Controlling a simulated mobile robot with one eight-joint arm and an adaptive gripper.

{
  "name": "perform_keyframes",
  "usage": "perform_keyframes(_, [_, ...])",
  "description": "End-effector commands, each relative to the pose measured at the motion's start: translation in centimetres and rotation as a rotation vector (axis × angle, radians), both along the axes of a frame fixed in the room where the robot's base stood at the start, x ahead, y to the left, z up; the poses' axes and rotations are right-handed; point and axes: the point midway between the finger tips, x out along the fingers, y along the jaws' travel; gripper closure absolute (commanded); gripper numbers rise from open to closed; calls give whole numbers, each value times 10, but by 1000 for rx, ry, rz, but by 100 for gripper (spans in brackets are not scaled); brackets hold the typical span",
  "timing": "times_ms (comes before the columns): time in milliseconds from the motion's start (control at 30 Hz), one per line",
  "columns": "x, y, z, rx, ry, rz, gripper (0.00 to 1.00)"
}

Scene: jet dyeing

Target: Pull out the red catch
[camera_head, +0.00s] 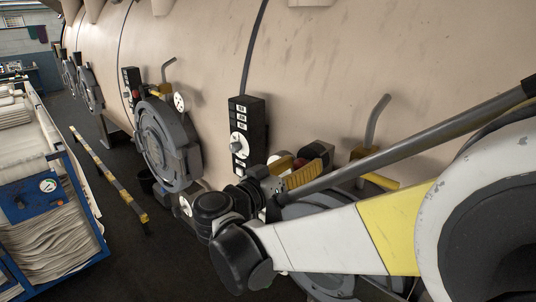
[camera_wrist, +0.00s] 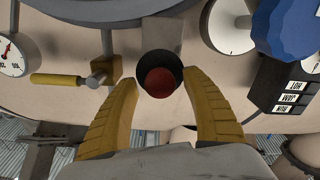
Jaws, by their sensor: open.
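The red catch (camera_wrist: 160,82) is a round red end inside a dark collar on the beige machine wall, in the middle of the wrist view. My gripper (camera_wrist: 161,92) is open, with one yellow finger on each side of the catch. Gaps show between the fingers and the collar, and nothing is held. In the head view my gripper (camera_head: 293,170) is at the machine beside the round door, and its fingers partly hide the catch there. I cannot tell from these views how deep the fingertips reach along the catch.
A black control box (camera_head: 239,140) with a dial is left of my gripper. A yellow-handled valve (camera_wrist: 58,80) and a gauge (camera_wrist: 12,55) are left in the wrist view; a blue knob (camera_wrist: 287,25) is right. A blue cart (camera_head: 52,205) and striped bar (camera_head: 108,178) stand on the floor.

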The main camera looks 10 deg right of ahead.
Motion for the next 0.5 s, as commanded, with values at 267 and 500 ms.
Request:
perform_keyframes(267, [1, -1, 0, 0, 0, 1, 44])
perform_keyframes(500, [1, -1, 0, 0, 0, 0, 100])
